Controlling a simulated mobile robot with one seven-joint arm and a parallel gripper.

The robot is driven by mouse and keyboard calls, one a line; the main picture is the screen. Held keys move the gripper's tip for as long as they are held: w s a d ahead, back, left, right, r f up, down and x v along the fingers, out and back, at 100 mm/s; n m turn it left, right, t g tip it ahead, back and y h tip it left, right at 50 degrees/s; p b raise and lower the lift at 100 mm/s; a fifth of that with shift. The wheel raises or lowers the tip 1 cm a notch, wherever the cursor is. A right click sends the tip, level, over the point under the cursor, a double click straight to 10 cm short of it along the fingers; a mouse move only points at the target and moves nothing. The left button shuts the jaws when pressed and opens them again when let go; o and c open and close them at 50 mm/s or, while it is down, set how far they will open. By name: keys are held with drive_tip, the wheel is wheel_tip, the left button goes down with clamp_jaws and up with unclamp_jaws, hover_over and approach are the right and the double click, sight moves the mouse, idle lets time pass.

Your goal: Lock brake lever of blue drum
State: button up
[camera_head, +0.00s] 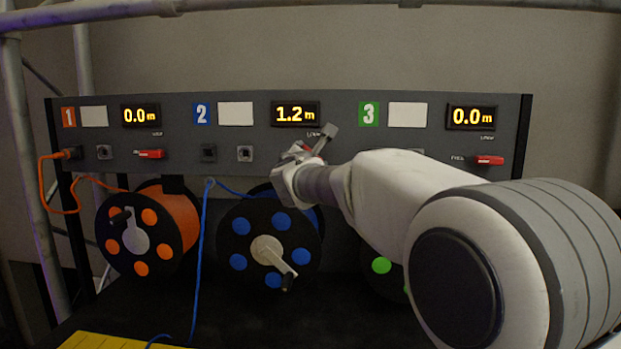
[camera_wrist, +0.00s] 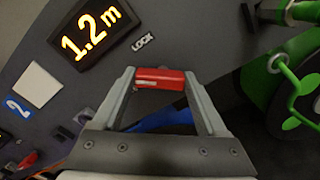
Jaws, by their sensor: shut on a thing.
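The blue drum (camera_head: 240,228) hangs under section 2 of the panel, its pale crank (camera_head: 270,252) pointing down right. Its red brake lever (camera_wrist: 160,79) is between my gripper's fingers in the wrist view, just below the LOCK label (camera_wrist: 143,41). The lever lies at a slant to the lettering. My gripper (camera_wrist: 160,82) is shut on the lever. In the head view, my gripper (camera_head: 312,150) is at the panel above the drum and hides most of the lever. I cannot tell whether the lever is at its end stop.
The section 2 display (camera_head: 295,114) reads 1.2 m. Left is an orange drum (camera_head: 175,222) with its red lever (camera_head: 149,154). Right is a green drum (camera_wrist: 285,85), mostly behind my arm in the head view, with another red lever (camera_head: 489,160). A blue cable (camera_head: 201,265) hangs left of the blue drum.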

drive_tip(key=shift+d+m+b, duration=0.15)
drive_tip(key=shift+m+b, duration=4.7)
drive_tip(key=shift+m, duration=0.15)
drive_tip(key=o, duration=1.3)
drive_tip(key=shift+s, duration=0.15)
drive_tip(key=s+b, duration=0.2)
drive_tip(key=s, duration=1.5)
drive_tip(key=shift+a, duration=0.3)
